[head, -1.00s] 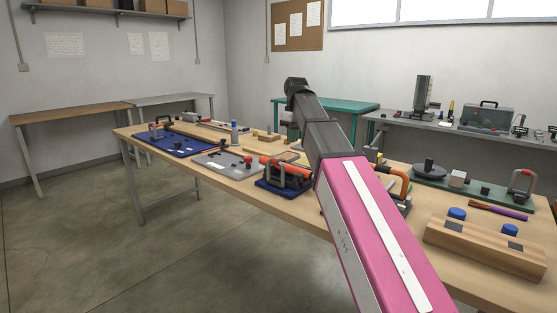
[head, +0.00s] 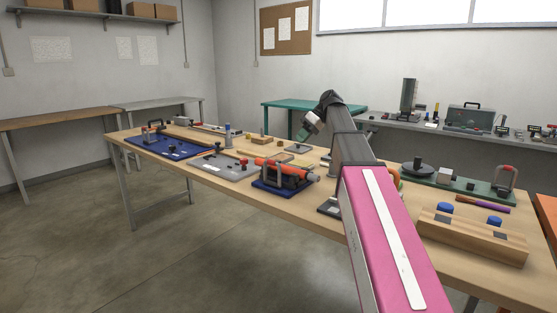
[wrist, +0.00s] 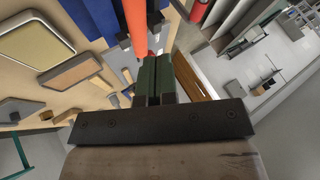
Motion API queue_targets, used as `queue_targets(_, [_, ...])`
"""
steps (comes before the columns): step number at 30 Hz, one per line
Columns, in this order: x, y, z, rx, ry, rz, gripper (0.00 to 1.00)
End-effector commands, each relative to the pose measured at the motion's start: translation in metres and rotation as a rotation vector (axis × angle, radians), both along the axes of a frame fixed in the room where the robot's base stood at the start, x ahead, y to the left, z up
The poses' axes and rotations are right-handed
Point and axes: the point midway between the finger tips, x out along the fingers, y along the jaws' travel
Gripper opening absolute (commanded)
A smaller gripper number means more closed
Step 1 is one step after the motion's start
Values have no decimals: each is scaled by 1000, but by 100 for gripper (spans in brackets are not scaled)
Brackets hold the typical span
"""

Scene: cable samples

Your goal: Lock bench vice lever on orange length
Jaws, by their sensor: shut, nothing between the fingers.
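The orange length (head: 272,165) lies in the bench vice (head: 285,176), which has a dark frame on a blue base (head: 268,185) near the table's front edge. A red-tipped part (head: 311,168) shows at the vice's right end; I cannot tell if it is the lever. My gripper (head: 302,133) is raised behind and above the vice, apart from it. In the wrist view my green fingers (wrist: 158,62) are together and empty. The orange length (wrist: 136,28) shows beyond them, with the blue base (wrist: 92,18) beside it. The lever's position is unclear.
On the wooden table (head: 225,190), a grey board (head: 222,166) and a blue board (head: 165,145) lie left of the vice. A wooden block with blue knobs (head: 472,238) and a green board (head: 450,184) stand right. My arm hides some table behind it.

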Motion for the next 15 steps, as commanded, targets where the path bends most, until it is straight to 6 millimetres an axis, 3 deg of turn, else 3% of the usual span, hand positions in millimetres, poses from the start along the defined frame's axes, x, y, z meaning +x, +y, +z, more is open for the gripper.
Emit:
queue_targets(8, [-2, 5, -6, -2, 1, 0, 0])
queue_targets(15, [-8, 28, -35, -3, 2, 1, 0])
